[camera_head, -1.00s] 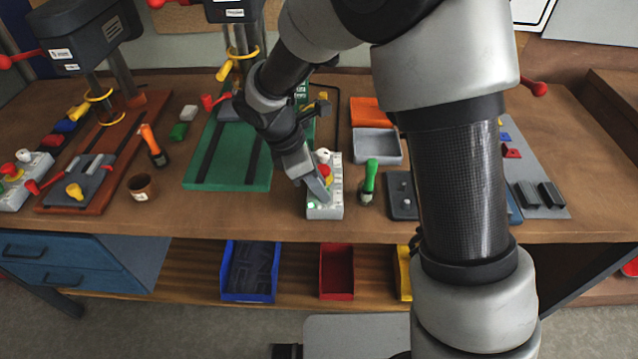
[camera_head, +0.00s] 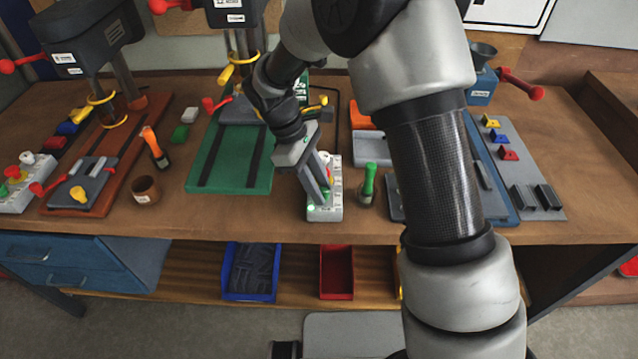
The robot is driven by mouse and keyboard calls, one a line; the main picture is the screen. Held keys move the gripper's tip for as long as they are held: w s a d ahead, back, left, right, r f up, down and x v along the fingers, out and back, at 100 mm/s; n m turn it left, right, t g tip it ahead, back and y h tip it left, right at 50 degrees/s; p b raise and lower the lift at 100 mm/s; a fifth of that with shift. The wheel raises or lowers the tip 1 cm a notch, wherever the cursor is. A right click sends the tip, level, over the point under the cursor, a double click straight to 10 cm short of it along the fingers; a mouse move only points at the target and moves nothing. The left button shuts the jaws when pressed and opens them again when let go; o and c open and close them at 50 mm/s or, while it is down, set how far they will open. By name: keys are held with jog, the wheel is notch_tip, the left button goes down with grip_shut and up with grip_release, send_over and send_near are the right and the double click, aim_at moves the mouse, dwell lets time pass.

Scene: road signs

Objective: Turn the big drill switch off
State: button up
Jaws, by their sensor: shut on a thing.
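A light grey control box (camera_head: 334,209) stands near the front edge of the bench, in front of the drill press with a green base (camera_head: 228,161). It has a red and yellow button partly hidden by my fingers, and a small lit green lamp (camera_head: 311,208) at its near left corner. My gripper (camera_head: 324,195) reaches down over the near half of the box, its fingers close together. It is shut on a small part on top of the box, at a green spot between the fingertips. The fingers hide most of that part, and I cannot tell its position.
A green-handled tool (camera_head: 369,182) stands close to the right of the box. A grey tray (camera_head: 376,146) lies behind it. A second drill press with a brown base (camera_head: 113,150) and its own control box (camera_head: 22,192) are at the left. A brown cup (camera_head: 144,189) stands between.

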jog(key=m, duration=0.2)
jog(key=m+g+y, duration=0.1)
jog(key=m, duration=0.2)
jog(key=shift+w+g+p, duration=0.15)
jog(key=shift+g+p, duration=0.15)
jog(key=shift+p, duration=0.05)
jog(key=shift+d, duration=0.1)
jog(key=o, duration=0.7)
jog(key=shift+o, duration=0.2)
jog(key=shift+r, duration=0.15)
jog(key=v, duration=1.7)
jog(key=shift+p, duration=0.35)
jog(key=shift+w+r, duration=0.1)
jog(key=shift+w, duration=0.1)
